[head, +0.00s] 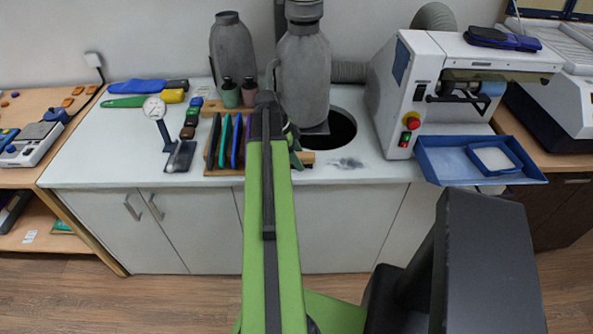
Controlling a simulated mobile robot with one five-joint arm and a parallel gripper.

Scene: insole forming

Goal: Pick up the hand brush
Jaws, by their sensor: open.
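I cannot make out a hand brush for certain. A long dark blue and black object (502,39) lies on top of the white machine at the right; its kind is hard to tell. My gripper (293,142) is over the white worktop, at the far end of my green arm, beside the rack of coloured tools and in front of the grey bottle-shaped container. My arm hides most of it and part of the worktop behind. It is open, and I see nothing held in it. It is well to the left of the blue and black object.
The white worktop (80,160) carries a tool rack (222,168), a dial gauge (154,110), coloured insoles (137,87) and grey containers (303,75). A dark round hole (340,130) opens in it. The white machine (405,90) has a blue tray (440,165) projecting forward.

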